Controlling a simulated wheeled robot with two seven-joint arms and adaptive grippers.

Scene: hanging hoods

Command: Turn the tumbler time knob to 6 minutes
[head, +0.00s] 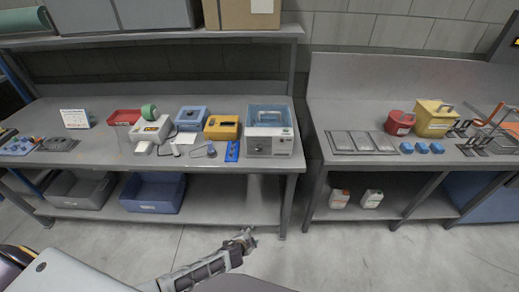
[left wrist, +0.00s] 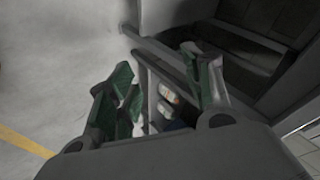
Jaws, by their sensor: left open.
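What looks like the tumbler (head: 270,131) is a grey machine with a clear bluish lid. It stands near the right end of the left workbench. Its front panel (head: 269,147) carries small controls, too small here to single out the time knob or read its setting. My left gripper (head: 246,238) is in front of the bench and lower than its top, over the floor, apart from the tumbler. It is open and empty; its green-padded fingers spread in the left wrist view (left wrist: 165,85). The tumbler cannot be made out in that view. My right gripper is not in view.
The left bench (head: 100,152) also holds a yellow box (head: 222,128), a blue box (head: 192,118) and a blue rack (head: 232,151). A blue bin (head: 153,193) sits on its lower shelf. A second bench (head: 345,113) stands right. The floor in front is clear.

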